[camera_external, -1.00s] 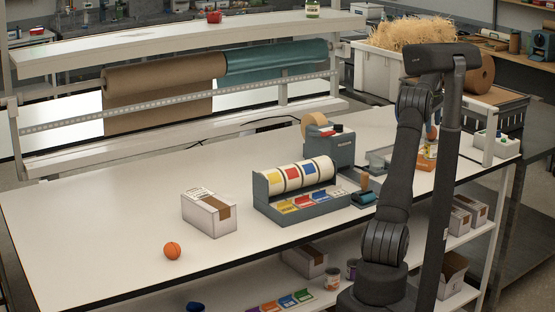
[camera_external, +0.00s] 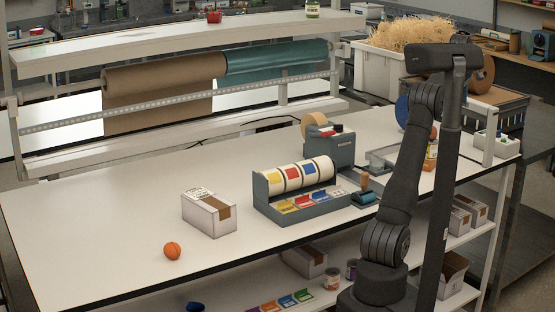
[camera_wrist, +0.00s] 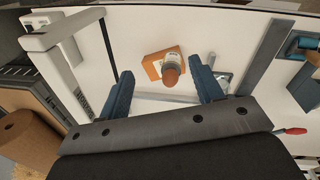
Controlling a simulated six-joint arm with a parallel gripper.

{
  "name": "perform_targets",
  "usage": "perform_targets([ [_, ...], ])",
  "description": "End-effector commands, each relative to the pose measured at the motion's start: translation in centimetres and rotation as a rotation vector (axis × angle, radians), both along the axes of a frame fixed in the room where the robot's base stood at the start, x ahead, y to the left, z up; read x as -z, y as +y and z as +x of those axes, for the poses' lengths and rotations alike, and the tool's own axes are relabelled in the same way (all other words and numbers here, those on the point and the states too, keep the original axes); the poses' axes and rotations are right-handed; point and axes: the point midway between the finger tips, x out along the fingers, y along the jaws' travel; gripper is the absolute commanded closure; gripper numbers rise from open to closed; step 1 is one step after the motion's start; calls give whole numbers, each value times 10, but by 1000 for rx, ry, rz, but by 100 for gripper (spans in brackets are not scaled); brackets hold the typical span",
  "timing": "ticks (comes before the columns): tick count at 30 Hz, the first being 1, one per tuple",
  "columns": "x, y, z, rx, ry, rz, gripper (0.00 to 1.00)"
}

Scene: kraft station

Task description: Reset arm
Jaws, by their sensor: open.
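My gripper (camera_wrist: 161,70) shows in the wrist view as two blue fingers spread apart, with nothing held between them. Beyond the fingertips, a small bottle with an orange-brown cap (camera_wrist: 170,77) stands beside or on an orange block (camera_wrist: 154,65) on the white table. I cannot tell how far below the fingers they are. In the external view my gripper is hidden behind my arm, which stands raised at the right of the table.
The white table (camera_external: 110,215) holds an orange ball (camera_external: 172,251), a carton (camera_external: 209,212), a label dispenser (camera_external: 298,190) and a tape dispenser (camera_external: 335,147). A rail frame with paper rolls (camera_external: 165,88) runs along the back. The table's left part is mostly clear.

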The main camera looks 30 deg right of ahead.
Motion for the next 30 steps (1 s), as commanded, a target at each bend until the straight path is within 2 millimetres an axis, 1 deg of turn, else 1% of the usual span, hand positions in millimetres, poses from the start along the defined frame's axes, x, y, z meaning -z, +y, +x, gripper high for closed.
perform_targets([
  [2, -9, 0, 1, -1, 0, -1, 40],
  [3, -12, 5, 11, -13, 0, 0, 40],
  [4, -13, 8, 16, -20, 0, 1, 40],
  [17, -12, 52, 92, -110, 1, 3, 40],
  [30, -12, 105, 162, -201, 2, 3, 40],
])
